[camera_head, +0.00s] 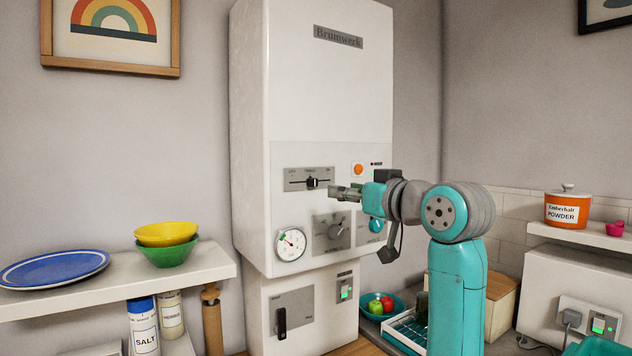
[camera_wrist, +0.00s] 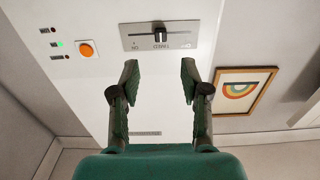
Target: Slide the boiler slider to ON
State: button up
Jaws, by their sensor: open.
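The boiler (camera_head: 318,90) is a tall white wall unit. Its slider plate (camera_head: 296,176) is grey, with a dark horizontal slot and small labels too blurred to read surely. The black slider knob (camera_head: 312,183) sits about mid-slot. In the wrist view, which looks upside down, the knob (camera_wrist: 160,37) is also near the middle of its plate (camera_wrist: 132,35). My gripper (camera_head: 336,193) is in front of the boiler, just right of and slightly below the knob in the head view. In the wrist view my gripper (camera_wrist: 160,68) is open and empty, its fingers spread and apart from the knob.
An orange button (camera_head: 358,169) is right of the slider plate. A shelf (camera_head: 205,264) with bowls and a plate juts out at left. A bowl of fruit (camera_head: 366,311) stands low.

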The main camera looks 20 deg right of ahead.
aim_at(315, 180)
jog(key=x, duration=0.7)
jog(key=r+x, duration=0.1)
jog(key=x, duration=0.3)
jog(key=shift+s, duration=0.1)
grip_shut()
